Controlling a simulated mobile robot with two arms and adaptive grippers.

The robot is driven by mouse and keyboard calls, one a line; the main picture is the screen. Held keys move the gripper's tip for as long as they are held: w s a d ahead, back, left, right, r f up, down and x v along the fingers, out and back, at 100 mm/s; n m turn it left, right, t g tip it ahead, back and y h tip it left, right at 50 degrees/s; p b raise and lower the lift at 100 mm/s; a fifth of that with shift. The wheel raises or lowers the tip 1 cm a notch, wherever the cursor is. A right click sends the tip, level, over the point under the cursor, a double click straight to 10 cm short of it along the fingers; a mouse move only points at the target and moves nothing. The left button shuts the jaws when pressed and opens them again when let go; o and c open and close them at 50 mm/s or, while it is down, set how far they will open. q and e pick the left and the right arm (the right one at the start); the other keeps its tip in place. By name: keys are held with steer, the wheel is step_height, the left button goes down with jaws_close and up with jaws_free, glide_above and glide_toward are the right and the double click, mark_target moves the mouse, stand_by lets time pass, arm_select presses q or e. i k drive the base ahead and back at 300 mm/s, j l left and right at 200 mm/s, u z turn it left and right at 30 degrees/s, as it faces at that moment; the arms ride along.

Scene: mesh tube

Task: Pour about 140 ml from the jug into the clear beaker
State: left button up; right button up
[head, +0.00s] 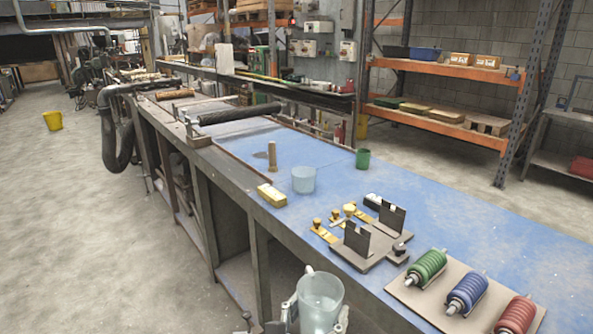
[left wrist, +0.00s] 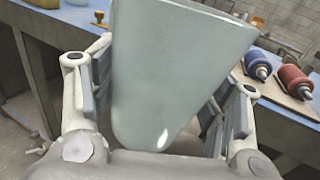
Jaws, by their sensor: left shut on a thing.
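The clear jug (head: 321,302) is at the bottom of the head view, in front of the bench edge. My left gripper (head: 318,318) is shut on it, with a finger on each side. The jug also fills the middle of the left wrist view (left wrist: 172,75), between the fingers (left wrist: 165,110). It looks roughly upright in the head view; its liquid level is hard to tell. The clear beaker (head: 304,180) stands upright on the blue bench top, well beyond the jug and apart from it. My right gripper is not in view.
On the blue bench top (head: 420,215), a yellow block (head: 271,195) and a wooden peg (head: 272,155) stand near the beaker, with a green cup (head: 363,158) behind. A grey fixture (head: 362,245) and a board with green, blue and red spools (head: 467,292) lie to the right.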

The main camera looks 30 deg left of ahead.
mark_target(303, 178)
steer(key=i+j, duration=0.1)
steer(key=j, duration=0.35)
steer(key=i+j, duration=0.1)
steer(key=j, duration=0.8)
steer(key=i+j, duration=0.15)
steer(key=j, duration=0.35)
steer(key=i+l, duration=0.25)
steer(key=i, duration=0.25)
steer(key=l+z, duration=0.05)
